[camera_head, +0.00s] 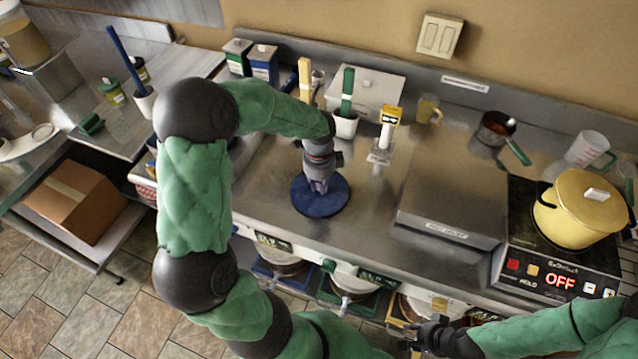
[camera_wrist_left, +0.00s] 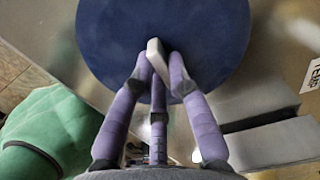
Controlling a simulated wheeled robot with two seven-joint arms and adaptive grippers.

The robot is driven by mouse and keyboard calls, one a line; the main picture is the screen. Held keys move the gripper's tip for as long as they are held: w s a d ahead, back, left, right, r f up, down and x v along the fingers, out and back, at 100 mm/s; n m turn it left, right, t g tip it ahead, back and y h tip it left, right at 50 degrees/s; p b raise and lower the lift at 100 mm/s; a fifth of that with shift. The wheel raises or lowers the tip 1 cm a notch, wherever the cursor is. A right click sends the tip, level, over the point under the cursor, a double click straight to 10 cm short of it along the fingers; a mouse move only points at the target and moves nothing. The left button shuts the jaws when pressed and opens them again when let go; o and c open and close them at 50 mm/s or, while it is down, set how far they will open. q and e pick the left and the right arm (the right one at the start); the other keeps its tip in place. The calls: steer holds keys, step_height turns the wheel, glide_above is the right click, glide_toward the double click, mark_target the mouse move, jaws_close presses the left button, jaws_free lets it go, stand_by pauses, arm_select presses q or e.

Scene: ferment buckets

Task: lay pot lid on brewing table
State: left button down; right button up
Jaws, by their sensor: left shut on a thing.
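A dark blue round pot lid (camera_head: 332,203) is over the left part of the steel brewing table (camera_head: 375,225), near its front edge. My left gripper (camera_head: 319,186) comes down on it from above and is shut on its pale handle. In the left wrist view the gripper's purple fingers (camera_wrist_left: 157,85) close around the handle (camera_wrist_left: 157,60), and the blue lid (camera_wrist_left: 215,35) lies flat beyond them. I cannot tell whether the lid touches the table. My right gripper (camera_head: 425,335) is low in front of the table; its fingers are too small and dark to read.
A yellow pot (camera_head: 570,222) with a white top handle stands on the cooktop (camera_head: 545,275) at right. A steel box (camera_head: 450,200) is right of the lid. A tap handle (camera_head: 388,130), a white cup (camera_head: 345,124) and tins (camera_head: 264,64) stand behind. Buckets (camera_head: 350,285) are below the front edge.

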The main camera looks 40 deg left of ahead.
mark_target(319, 191)
arm_select(q)
steer(key=c, duration=1.2)
jaws_free()
steer(key=shift+f, duration=0.1)
step_height(319, 191, up, 12)
steer(key=p, duration=0.3)
steer(key=shift+r, duration=0.2)
